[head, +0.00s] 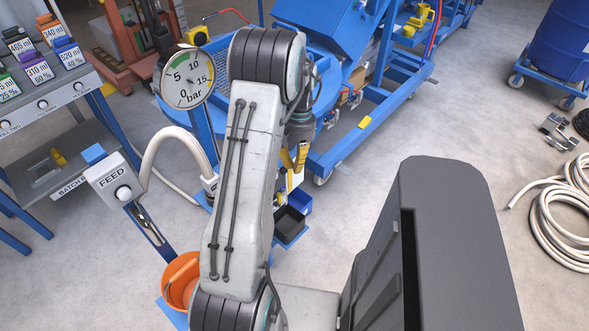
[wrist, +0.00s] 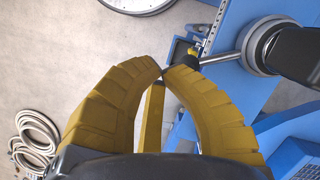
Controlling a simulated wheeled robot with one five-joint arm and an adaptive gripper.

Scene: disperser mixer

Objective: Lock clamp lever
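The wrist view shows a steel rod (wrist: 220,58) running from a round grey and black hub (wrist: 262,45) to a dark and yellow end beside my right fingertip. It looks like the clamp lever, but I cannot be sure. My gripper (wrist: 166,70) has two ribbed yellow fingers curving in, their tips close together with a narrow gap. A yellow bar (wrist: 152,115) shows between the fingers, behind them. Whether anything is pinched at the tips cannot be told. In the head view my gripper (head: 294,163) hangs beside the blue machine (head: 335,40), partly hidden by my arm.
A pressure gauge (head: 187,79), a FEED box (head: 115,183) and an orange bucket (head: 180,281) stand left. A black bin (head: 289,222) sits below my gripper. A coiled hose (head: 560,215) and a blue drum (head: 555,38) are at right.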

